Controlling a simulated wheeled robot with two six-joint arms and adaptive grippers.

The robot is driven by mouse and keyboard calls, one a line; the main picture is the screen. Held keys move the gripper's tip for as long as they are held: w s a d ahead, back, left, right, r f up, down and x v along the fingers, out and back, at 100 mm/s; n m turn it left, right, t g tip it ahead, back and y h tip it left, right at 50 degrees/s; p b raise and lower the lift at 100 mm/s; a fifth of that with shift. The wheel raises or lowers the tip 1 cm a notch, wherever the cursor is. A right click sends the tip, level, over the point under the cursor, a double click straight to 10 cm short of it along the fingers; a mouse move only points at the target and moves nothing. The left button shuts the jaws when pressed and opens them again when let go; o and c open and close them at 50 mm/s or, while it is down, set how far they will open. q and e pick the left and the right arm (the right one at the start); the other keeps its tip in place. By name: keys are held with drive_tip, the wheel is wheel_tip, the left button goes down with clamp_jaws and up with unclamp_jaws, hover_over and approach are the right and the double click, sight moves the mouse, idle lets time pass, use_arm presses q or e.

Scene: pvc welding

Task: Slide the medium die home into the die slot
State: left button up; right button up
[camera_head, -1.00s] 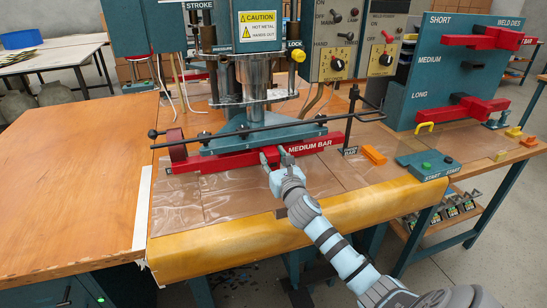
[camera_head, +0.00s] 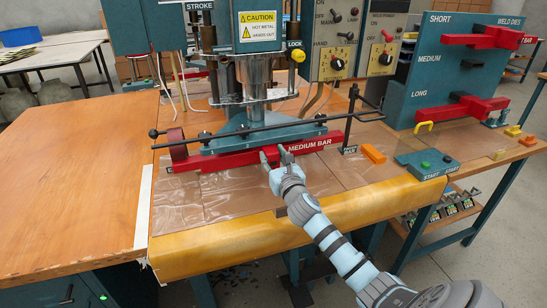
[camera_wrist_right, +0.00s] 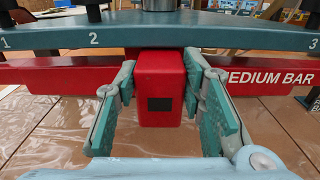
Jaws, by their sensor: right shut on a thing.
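The medium die is a long red bar (camera_head: 318,143) marked "MEDIUM BAR". It lies under the teal press head (camera_head: 262,136), along its front edge. Its red block-shaped grip (camera_wrist_right: 161,88) sticks out toward me in the right wrist view, with a dark square on its face. My right gripper (camera_head: 276,154) is shut on this grip, one teal finger on each side. The slot is hidden behind the bar and under the press head, so I cannot tell how fully the die is seated. My left gripper is not in view.
A black rod (camera_head: 250,128) runs across the front of the press. A teal start-button box (camera_head: 428,164) and an orange block (camera_head: 374,154) stand to the right. A teal die rack (camera_head: 455,70) holds other red bars. The wooden table at left (camera_head: 80,170) is clear.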

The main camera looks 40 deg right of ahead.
drive_tip(key=shift+r, duration=0.1)
drive_tip(key=o, duration=1.4)
drive_tip(key=shift+c, duration=0.2)
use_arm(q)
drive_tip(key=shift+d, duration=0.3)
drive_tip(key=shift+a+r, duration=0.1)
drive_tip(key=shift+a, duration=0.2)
use_arm(e)
drive_tip(key=v, duration=1.2)
